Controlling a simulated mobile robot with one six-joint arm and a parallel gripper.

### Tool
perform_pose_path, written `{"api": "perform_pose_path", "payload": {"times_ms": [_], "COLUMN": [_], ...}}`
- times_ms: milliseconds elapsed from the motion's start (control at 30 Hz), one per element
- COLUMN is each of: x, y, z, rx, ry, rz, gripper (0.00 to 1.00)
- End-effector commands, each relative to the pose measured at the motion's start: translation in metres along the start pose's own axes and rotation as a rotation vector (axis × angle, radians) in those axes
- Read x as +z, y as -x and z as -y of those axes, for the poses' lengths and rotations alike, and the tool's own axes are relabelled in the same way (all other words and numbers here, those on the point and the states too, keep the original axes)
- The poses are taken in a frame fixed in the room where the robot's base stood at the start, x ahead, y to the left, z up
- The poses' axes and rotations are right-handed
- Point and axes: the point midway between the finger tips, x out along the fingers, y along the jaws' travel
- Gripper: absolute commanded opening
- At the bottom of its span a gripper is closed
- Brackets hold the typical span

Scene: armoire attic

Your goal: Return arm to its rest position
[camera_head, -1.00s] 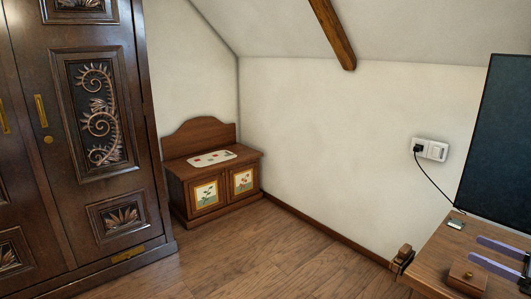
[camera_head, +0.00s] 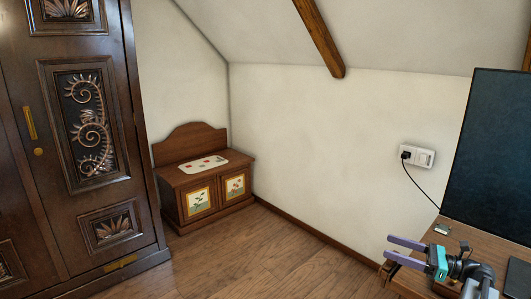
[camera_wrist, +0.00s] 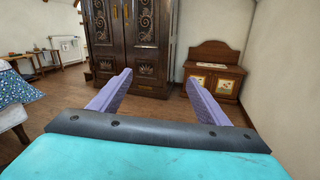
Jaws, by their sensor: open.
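My gripper (camera_head: 388,248) shows at the lower right of the head view, with its purple fingers apart and nothing between them. It is above the left end of the wooden desk (camera_head: 400,285) and points left. In the wrist view my gripper (camera_wrist: 158,78) is open and empty, with the dark carved armoire (camera_wrist: 135,45) and the low wooden bench cabinet (camera_wrist: 213,70) in the distance ahead. No object touches the fingers in either view.
The armoire (camera_head: 85,140) stands at the left of the head view. The bench cabinet (camera_head: 204,180) is in the corner. A dark screen (camera_head: 490,155) stands on the desk near a wall socket (camera_head: 417,156). The plank floor (camera_head: 265,260) between is clear.

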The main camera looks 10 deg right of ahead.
Motion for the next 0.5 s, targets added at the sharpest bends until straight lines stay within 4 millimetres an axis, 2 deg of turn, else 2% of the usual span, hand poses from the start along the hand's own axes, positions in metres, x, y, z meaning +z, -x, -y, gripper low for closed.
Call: {"api": "perform_pose_path", "payload": {"times_ms": [33,100,500], "x": [-0.001,-0.006,-0.031], "y": [-0.02,-0.044,-0.173], "z": [-0.006,-0.013,-0.04], "rx": [0.03,0.061,0.113], "ry": [-0.016,-0.035,-0.177], "rz": [0.008,0.02,0.121], "gripper": [0.7,0.7,0.7]}}
